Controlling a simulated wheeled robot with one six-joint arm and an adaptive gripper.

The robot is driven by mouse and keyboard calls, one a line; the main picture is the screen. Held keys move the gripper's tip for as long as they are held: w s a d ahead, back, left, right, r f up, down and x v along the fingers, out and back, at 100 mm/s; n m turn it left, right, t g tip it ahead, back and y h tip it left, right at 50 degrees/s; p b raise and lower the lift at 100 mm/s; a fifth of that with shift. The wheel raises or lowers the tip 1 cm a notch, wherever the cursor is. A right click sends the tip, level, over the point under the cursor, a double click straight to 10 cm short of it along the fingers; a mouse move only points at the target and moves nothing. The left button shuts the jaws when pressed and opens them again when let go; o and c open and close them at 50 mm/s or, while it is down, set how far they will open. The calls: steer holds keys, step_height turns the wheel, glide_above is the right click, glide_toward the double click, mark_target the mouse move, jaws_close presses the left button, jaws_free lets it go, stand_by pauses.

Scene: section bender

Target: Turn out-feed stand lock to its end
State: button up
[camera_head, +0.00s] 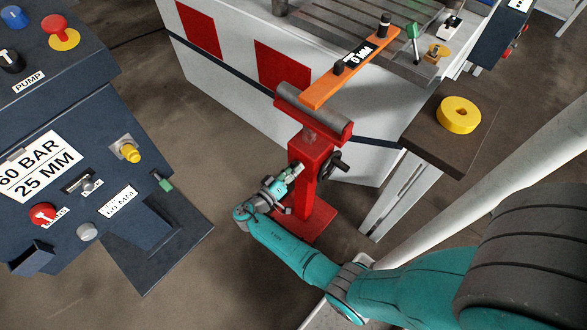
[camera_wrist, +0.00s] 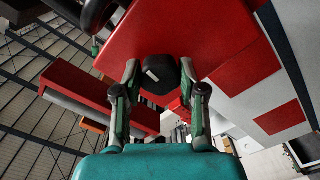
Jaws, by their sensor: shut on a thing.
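My gripper (camera_head: 294,171) reaches the post from the lower left in the head view and hides most of the knob there. In the wrist view my gripper (camera_wrist: 159,84) has one finger on each side of the knob and is shut on it.
A black handwheel (camera_head: 333,162) sits on the post's right side. An orange bar (camera_head: 350,66) labelled 0 MM lies above the roller. A dark shelf with a yellow ring (camera_head: 459,115) is to the right. A dark blue control console (camera_head: 75,150) stands left; floor between is clear.

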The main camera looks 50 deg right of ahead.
steer(key=shift+f+m, duration=0.1)
steer(key=shift+m, duration=1)
steer(key=o, duration=1.1)
steer(key=shift+o, duration=0.2)
steer(key=shift+a, duration=0.1)
steer(key=a, duration=1.2)
steer(key=shift+s, duration=0.2)
